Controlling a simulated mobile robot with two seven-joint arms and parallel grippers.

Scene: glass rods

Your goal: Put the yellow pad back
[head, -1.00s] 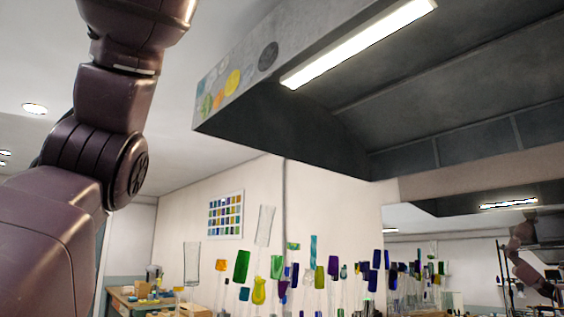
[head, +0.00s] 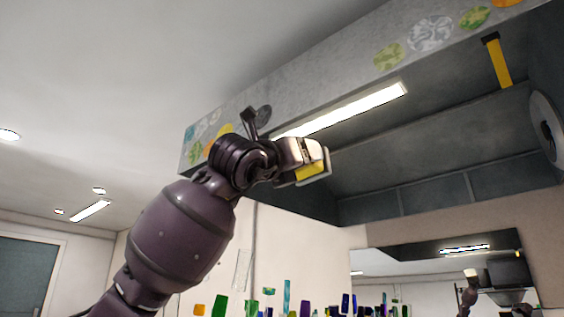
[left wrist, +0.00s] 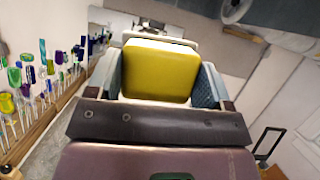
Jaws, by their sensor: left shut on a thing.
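The yellow pad (head: 311,171) is between the fingers of my left gripper (head: 303,160), which is shut on it. In the head view the pair is raised in front of the lower edge of the grey hood (head: 290,98), beside its light. In the left wrist view the pad (left wrist: 158,70) shows as a rounded yellow block with a finger at each side. A pale surface shows just behind it. I cannot tell whether the pad touches anything beyond the fingers. My right gripper is not in view.
A long lamp (head: 350,108) runs under the hood. A yellow strip with a dark top (head: 498,62) and a round grey part (head: 544,122) are at the hood's right. Coloured glass rods (left wrist: 27,75) stand on a ledge at left in the wrist view. A mirror (head: 430,262) reflects the room.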

